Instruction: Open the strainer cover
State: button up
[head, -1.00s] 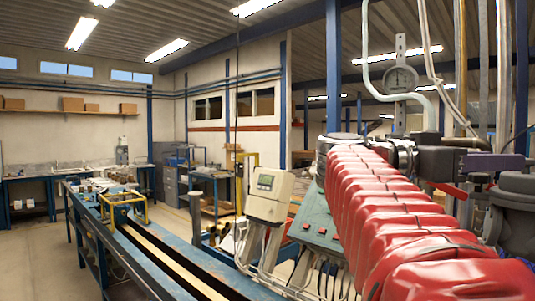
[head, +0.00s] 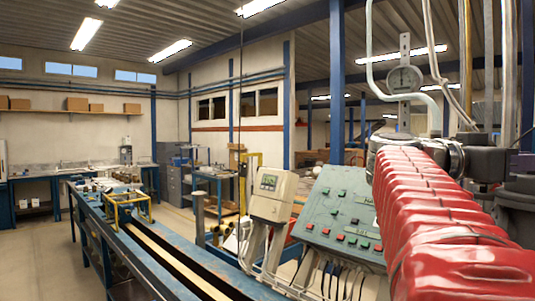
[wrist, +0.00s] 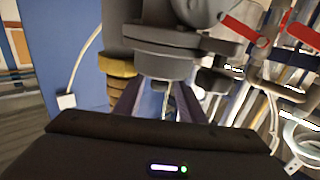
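A grey flanged body, which looks like the strainer (wrist: 168,42), fills the top middle of the wrist view. A round grey cap (wrist: 163,66) under its flange looks like the strainer cover. It appears closed. My gripper (wrist: 158,92) points at it from below in the picture, with its two dark purple fingers apart and nothing visible between them. I cannot tell whether the fingertips touch the cap. In the head view, my red-sleeved arm hides most of the gripper, and part of a grey body (head: 518,205) shows at the right edge.
Red-handled levers (wrist: 243,28) and pipes crowd the right of the wrist view. A brass-coloured fitting (wrist: 117,66) sits left of the cap. In the head view, a green control panel (head: 340,215), a meter box (head: 272,195) and a long blue bench (head: 170,255) stand left of my arm.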

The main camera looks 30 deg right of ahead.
grip_shut()
dwell(0.3)
